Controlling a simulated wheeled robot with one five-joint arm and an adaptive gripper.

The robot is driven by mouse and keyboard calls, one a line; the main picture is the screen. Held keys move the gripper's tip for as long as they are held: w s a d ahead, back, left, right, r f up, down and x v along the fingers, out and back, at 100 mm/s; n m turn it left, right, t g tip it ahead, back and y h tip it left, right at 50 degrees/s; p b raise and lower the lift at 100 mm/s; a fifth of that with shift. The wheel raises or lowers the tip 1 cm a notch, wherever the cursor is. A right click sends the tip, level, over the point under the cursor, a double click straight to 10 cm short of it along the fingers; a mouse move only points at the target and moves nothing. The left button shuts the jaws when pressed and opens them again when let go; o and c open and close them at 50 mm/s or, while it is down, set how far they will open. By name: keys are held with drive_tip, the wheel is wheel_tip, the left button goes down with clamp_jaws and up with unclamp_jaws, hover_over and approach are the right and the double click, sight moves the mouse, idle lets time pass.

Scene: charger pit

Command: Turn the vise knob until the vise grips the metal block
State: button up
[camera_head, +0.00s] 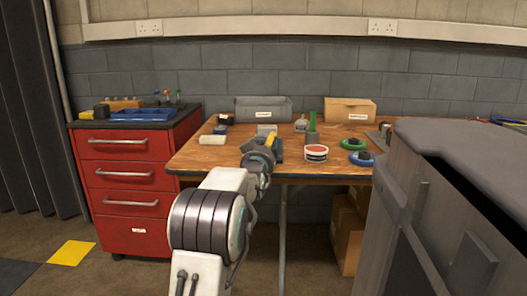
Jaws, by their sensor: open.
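My arm reaches forward over the front of the wooden table (215,151). My gripper (268,143) is at its end, open, seen small and from behind. A small grey object (278,151) sits just beyond and right of the gripper, and a pale piece (267,129) shows behind it. These may be the vise and the metal block, but the arm covers much of them and I cannot tell for sure. The knob cannot be made out. Whether the gripper touches anything cannot be told.
A red-and-white tub (316,153), a green-topped dark holder (312,136) and green and blue rings (353,144) stand right of the gripper. A grey bin (263,108) and cardboard box (350,109) stand behind. A red drawer cabinet (125,178) is left; a large grey machine (440,215) fills the right.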

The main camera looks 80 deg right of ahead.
drive_tip(key=c, duration=1.2)
